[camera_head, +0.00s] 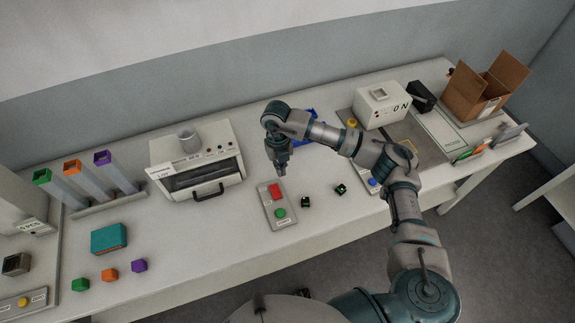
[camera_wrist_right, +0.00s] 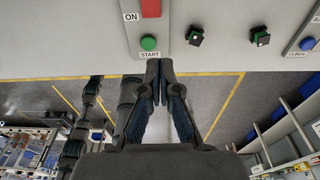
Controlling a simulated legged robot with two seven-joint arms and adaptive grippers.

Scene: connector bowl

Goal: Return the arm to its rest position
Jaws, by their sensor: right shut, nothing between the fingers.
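My right arm reaches in from the lower right over the table in the head view. Its right gripper (camera_head: 281,168) points down just above the far end of a grey control panel with a red button (camera_head: 275,190) and a green button (camera_head: 280,213). In the wrist view my right gripper (camera_wrist_right: 157,98) is shut and empty, its fingertips by the green START button (camera_wrist_right: 148,43). I cannot tell whether the fingertips touch the panel. My left gripper does not show.
Two small black connectors (camera_head: 306,202) (camera_head: 341,189) lie right of the panel. A blue bowl (camera_head: 308,118) is partly hidden behind my arm. A white oven-like machine (camera_head: 196,160) stands left, a cardboard box (camera_head: 485,90) far right. Coloured blocks (camera_head: 109,274) lie front left.

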